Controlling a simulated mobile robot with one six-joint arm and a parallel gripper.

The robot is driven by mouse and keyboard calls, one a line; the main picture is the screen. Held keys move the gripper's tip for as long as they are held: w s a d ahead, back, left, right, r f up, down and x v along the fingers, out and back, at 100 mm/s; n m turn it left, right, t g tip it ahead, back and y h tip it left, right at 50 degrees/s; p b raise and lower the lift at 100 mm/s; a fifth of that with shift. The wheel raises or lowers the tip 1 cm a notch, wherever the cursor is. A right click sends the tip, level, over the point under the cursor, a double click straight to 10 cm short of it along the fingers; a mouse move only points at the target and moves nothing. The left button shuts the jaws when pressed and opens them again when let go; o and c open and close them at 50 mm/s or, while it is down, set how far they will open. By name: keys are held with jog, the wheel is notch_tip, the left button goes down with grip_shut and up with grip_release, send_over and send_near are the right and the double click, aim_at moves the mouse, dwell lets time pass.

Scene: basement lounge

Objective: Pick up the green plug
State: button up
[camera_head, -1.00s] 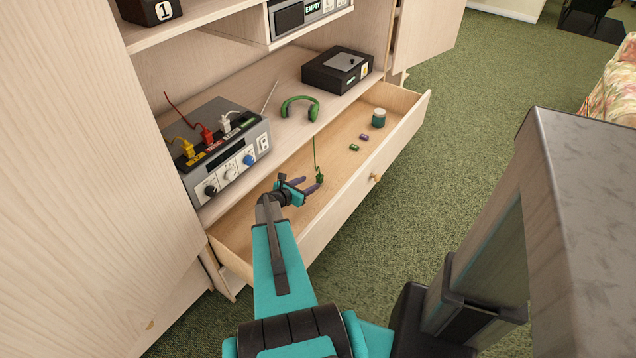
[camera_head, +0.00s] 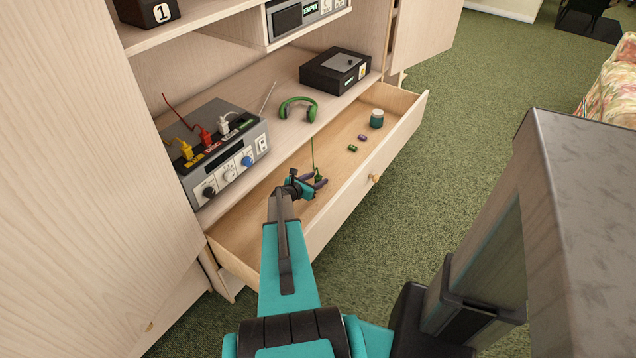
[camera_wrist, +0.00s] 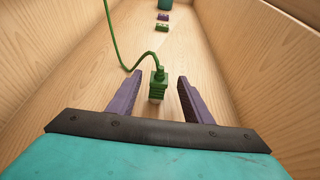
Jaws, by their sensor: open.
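The green plug (camera_wrist: 157,84) lies in the open drawer (camera_head: 335,232), with its green cord running up from it. In the wrist view it sits between the two purple fingers of my gripper (camera_wrist: 155,97), with a gap to each finger. My gripper is open. In the head view my gripper (camera_head: 316,186) is low over the drawer, and the plug (camera_head: 318,176) shows only partly between the fingers. The cord leads up toward the green headphones (camera_head: 298,109) on the shelf above.
A grey device (camera_head: 218,150) with yellow, red and white plugs stands left on the shelf. A black box (camera_head: 335,72) is at its right. Small green (camera_head: 352,149) and purple (camera_head: 362,138) blocks and a teal jar (camera_head: 377,118) lie farther along the drawer. Drawer walls flank my gripper.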

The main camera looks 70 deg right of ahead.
aim_at(320, 176)
jog(key=shift+d+f, duration=0.1)
jog(key=shift+d, duration=0.2)
jog(key=shift+r+x, duration=0.2)
jog(key=shift+x, duration=2.45)
jog(key=shift+r, duration=0.1)
grip_shut()
notch_tip(320, 176, up, 18)
jog(key=p, duration=0.1)
